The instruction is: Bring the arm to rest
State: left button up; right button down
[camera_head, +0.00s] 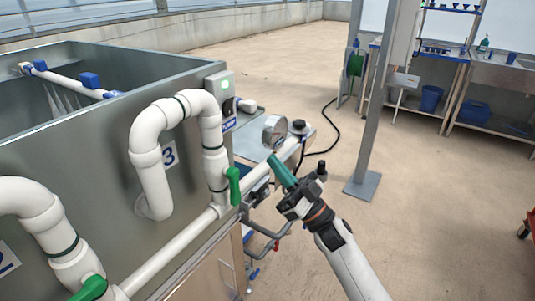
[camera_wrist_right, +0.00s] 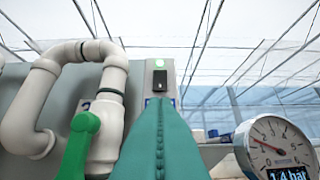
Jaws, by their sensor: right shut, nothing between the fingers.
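My right arm comes in from the lower right in the head view. Its gripper (camera_head: 281,172) has green fingers that are shut with nothing between them. It points up and left, in front of the white pipe near the round gauge (camera_head: 275,132). In the right wrist view the shut green fingers (camera_wrist_right: 161,130) fill the lower middle. The green valve handle (camera_head: 234,186) stands left of the gripper, apart from it, and also shows in the right wrist view (camera_wrist_right: 78,145). My left gripper is not in view.
A grey tank (camera_head: 100,130) with white pipes (camera_head: 150,160) fills the left. A control box with a green light (camera_head: 224,84) is on its corner. A metal post (camera_head: 373,100) stands behind, right of the gripper. Benches (camera_head: 490,75) stand at the back right. The floor (camera_head: 440,220) at right is mostly clear.

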jog(key=shift+s+d+f, duration=0.2)
jog(key=shift+d+f, duration=0.1)
jog(key=shift+f, duration=0.1)
